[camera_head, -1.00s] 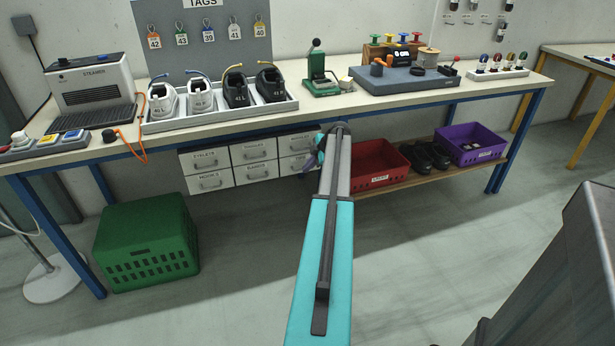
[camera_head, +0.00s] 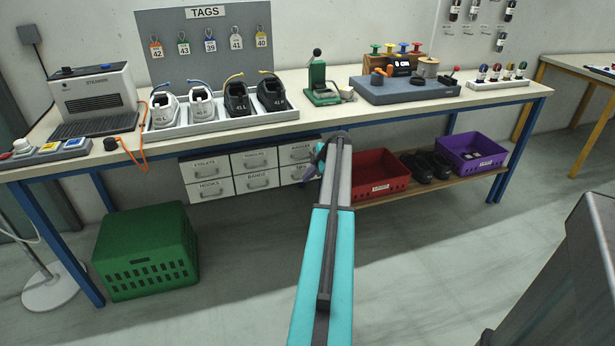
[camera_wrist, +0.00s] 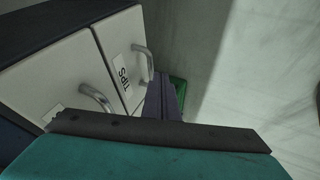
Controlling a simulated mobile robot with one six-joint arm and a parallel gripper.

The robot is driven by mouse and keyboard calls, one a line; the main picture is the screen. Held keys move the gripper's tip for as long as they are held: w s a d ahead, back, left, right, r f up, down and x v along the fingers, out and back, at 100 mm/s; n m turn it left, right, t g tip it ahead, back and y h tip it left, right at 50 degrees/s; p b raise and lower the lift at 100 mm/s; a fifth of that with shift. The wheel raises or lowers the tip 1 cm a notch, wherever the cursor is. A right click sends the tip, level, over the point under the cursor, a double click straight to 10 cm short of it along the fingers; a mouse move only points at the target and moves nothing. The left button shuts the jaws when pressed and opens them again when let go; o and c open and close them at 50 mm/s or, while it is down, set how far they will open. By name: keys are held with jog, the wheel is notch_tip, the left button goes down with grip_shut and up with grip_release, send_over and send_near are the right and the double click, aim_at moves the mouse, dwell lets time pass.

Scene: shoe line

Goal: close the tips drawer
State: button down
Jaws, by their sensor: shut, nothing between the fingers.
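The tips drawer (camera_head: 291,174) is the lower right drawer of the white drawer block under the bench, partly hidden behind my arm in the head view. In the wrist view the tips drawer (camera_wrist: 123,55) shows its "TIPS" label and a silver bar handle. Its front looks about level with the drawer beside it; I cannot tell whether a small gap is left. My gripper (camera_head: 310,172) is shut and empty close to the right end of this front. In the wrist view my gripper (camera_wrist: 163,98) lies beside the handle; contact is unclear.
Other closed-looking drawers (camera_head: 218,178) fill the block. The red bin (camera_head: 378,175), dark shoes and purple bin (camera_head: 470,150) stand on the low shelf to the right. A green crate (camera_head: 146,250) is on the floor at left. Open floor lies in front.

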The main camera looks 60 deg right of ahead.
jog(key=s+a+f+v, duration=0.1)
jog(key=v, duration=1)
jog(key=shift+s+a+r, duration=0.3)
jog(key=shift+s+r, duration=0.05)
jog(key=shift+s, duration=0.1)
jog(key=shift+w, duration=0.1)
